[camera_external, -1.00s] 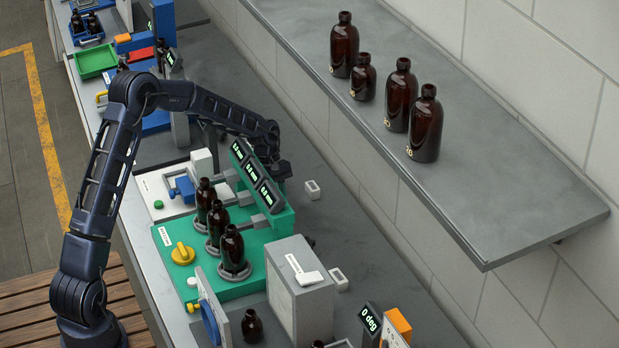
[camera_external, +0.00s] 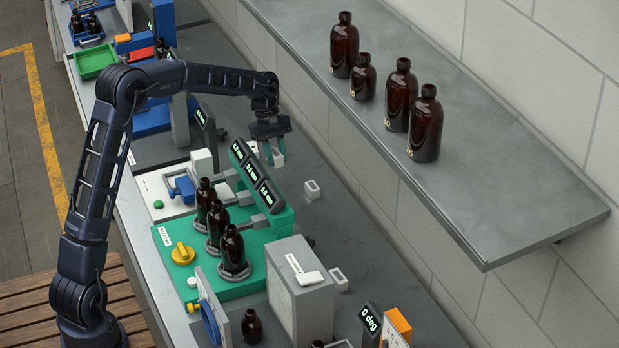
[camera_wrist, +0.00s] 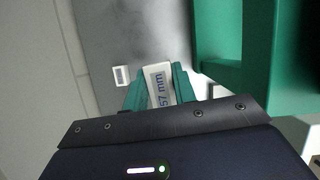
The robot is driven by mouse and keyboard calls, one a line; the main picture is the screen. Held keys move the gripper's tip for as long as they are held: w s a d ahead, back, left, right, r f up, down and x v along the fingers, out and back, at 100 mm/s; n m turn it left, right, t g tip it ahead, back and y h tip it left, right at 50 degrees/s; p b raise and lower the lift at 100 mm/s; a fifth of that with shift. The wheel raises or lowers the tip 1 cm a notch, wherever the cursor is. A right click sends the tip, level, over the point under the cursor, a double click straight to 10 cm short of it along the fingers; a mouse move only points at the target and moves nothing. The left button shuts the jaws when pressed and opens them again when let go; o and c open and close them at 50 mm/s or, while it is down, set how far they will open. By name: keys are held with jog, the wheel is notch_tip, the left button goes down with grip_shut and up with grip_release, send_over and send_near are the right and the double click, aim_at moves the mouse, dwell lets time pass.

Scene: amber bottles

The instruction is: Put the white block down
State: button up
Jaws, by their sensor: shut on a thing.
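My gripper (camera_external: 273,158) hangs above the grey counter, behind the row of small displays on the green machine. In the wrist view my gripper's green fingers (camera_wrist: 160,90) are shut on a white block (camera_wrist: 159,76) marked "57 mm". The block is held clear of the counter; in the external view it is mostly hidden by the fingers. Another small white block (camera_external: 312,190) sits on the counter to the right of my gripper, and one also shows in the wrist view (camera_wrist: 122,76).
The green machine (camera_external: 210,280) holds three amber bottles (camera_external: 233,250) and displays on a raised green bar. A grey box (camera_external: 300,290) stands in front. Several bottles stand on the wall shelf (camera_external: 500,190). A strip of bare counter (camera_external: 310,228) runs along the wall.

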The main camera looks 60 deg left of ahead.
notch_tip(320, 180, up, 2)
jog(key=shift+r, duration=0.6)
jog(key=shift+w+d+r, duration=0.15)
jog(key=shift+w+d, duration=0.1)
jog(key=m, duration=0.1)
send_over(335, 226)
jog(key=a, duration=0.3)
jog(key=d, duration=0.1)
jog(key=f, duration=1.9)
jog(key=shift+d+f, duration=0.25)
jog(key=shift+f, duration=0.05)
jog(key=o, duration=1)
jog(key=shift+f, duration=0.15)
